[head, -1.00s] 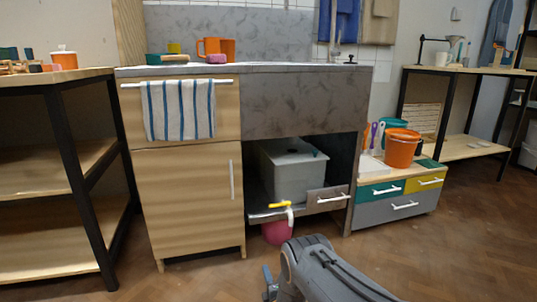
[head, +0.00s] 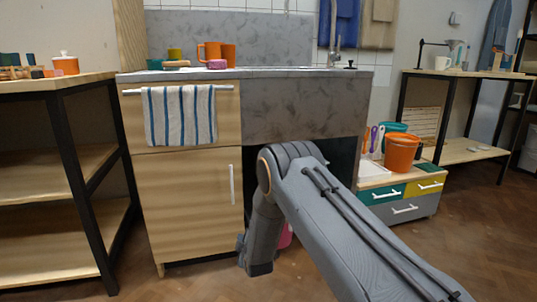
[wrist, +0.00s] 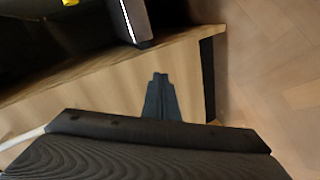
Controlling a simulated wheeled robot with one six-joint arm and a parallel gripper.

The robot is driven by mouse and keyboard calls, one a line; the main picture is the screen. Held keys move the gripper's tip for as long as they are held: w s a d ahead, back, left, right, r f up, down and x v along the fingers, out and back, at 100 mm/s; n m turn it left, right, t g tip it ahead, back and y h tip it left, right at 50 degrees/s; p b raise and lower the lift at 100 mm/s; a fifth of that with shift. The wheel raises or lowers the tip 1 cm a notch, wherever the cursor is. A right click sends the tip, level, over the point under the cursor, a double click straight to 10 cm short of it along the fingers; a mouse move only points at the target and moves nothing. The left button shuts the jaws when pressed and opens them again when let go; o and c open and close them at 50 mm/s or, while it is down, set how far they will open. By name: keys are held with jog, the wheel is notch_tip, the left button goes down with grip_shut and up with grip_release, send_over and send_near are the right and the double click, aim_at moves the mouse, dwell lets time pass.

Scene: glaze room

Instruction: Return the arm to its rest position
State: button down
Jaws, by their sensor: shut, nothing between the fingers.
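My arm rises from the lower right of the head view and bends down in front of the sink cabinet (head: 190,210). My gripper (wrist: 159,78) shows in the wrist view with its dark fingers together and nothing between them. Below the fingers in that view are a wooden panel edge and the brown floor. In the head view the fingertips are too small and hidden to make out.
My arm hides most of the cabinet's open bay. A bit of the pink bucket (head: 285,236) shows beside it. A drawer unit (head: 405,200) with an orange bucket (head: 402,152) stands right. A shelf table (head: 60,85) stands left. Floor at right is clear.

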jog(key=s+a+r+m+g+p, duration=0.1)
jog(key=s+a+r+m+g, duration=0.15)
jog(key=s+r, duration=0.85)
jog(key=s+a+r+m+g, duration=0.2)
jog(key=s+r+m+g, duration=0.15)
jog(key=s+r, duration=0.8)
jog(key=s+d+r+m+g+h+p, duration=0.15)
jog(key=s+d+r, duration=0.3)
jog(key=s, duration=0.75)
jog(key=s+d+r+m+g, duration=0.1)
jog(key=s+d+r+g, duration=0.3)
jog(key=s, duration=0.8)
jog(key=s+d+r+m+g+h+p, duration=0.15)
jog(key=s+d+r, duration=0.35)
jog(key=s, duration=0.7)
jog(key=d+r+m+p, duration=0.3)
jog(key=d+r+p, duration=0.7)
jog(key=p, duration=0.8)
jog(key=d+r+m+h+p, duration=0.1)
jog(key=d+r+m+p, duration=0.3)
jog(key=d+r+p, duration=0.7)
notch_tip(320, 180, up, 7)
jog(key=p, duration=0.7)
jog(key=shift+w+f+p, duration=0.2)
jog(key=shift+w+p, duration=0.15)
